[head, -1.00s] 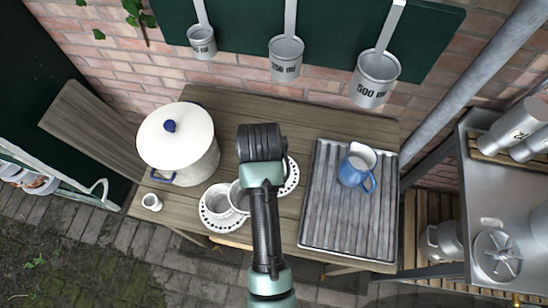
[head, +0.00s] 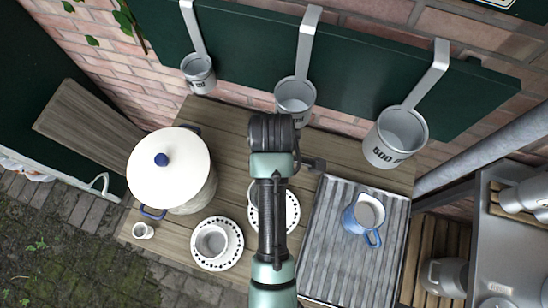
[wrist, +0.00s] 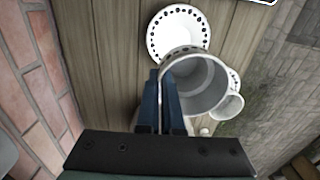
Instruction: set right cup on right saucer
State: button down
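The right cup (wrist: 203,84), white with a dark pattern on its rim, fills the middle of the wrist view. My gripper (wrist: 162,98) is shut on its wall, with the rim between the dark fingers. In the head view my arm hides most of this cup (head: 253,193); only its left edge shows. The right saucer (head: 292,211), white with a dotted rim, is empty where visible and partly behind my arm. In the wrist view this saucer (wrist: 178,22) lies just beyond the cup, which looks raised off the table.
The left cup (head: 211,241) stands on the left saucer (head: 229,259). A white lidded pot (head: 170,175) and small white jug (head: 143,230) are at left. A ribbed tray (head: 335,245) with a blue jug (head: 361,217) is at right. Measuring cups (head: 295,98) hang behind.

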jog(key=n, duration=0.4)
jog(key=shift+s+f, duration=0.25)
jog(key=shift+s, duration=0.1)
notch_tip(320, 180, down, 10)
jog(key=shift+r+p, duration=0.2)
jog(key=shift+p, duration=0.2)
jog(key=shift+f, duration=0.1)
jog(key=c, duration=1.1)
grip_release()
notch_tip(320, 180, up, 12)
jog(key=shift+r, duration=0.15)
